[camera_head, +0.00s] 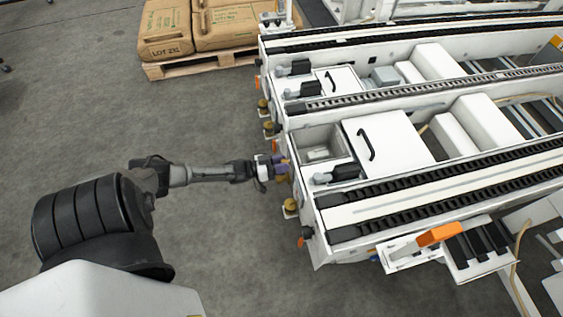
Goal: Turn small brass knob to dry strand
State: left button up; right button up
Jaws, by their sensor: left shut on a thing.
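Small brass knobs line the near end face of the white conveyor machine (400,165). One brass knob (290,207) stands clear below my left gripper, and others (270,129) show above it. My left gripper (281,167) reaches in from the left, its fingers against the machine's end face. It is shut on a small knob there, mostly hidden by the fingers; a brass-coloured part (282,179) shows just below them. I cannot read any label or the knob's angle. My right gripper is not in view.
Orange knobs (303,240) also stick out along the end face. An orange-tipped bracket (438,234) juts from the machine's lower right side. Brown sacks (225,22) lie on a wooden pallet (205,63) at the back.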

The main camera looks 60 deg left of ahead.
pick_arm(q)
jog(key=shift+n, duration=1.2)
jog(key=o, duration=0.9)
jog(key=shift+p+v, duration=2.2)
jog(key=shift+v, duration=4.75)
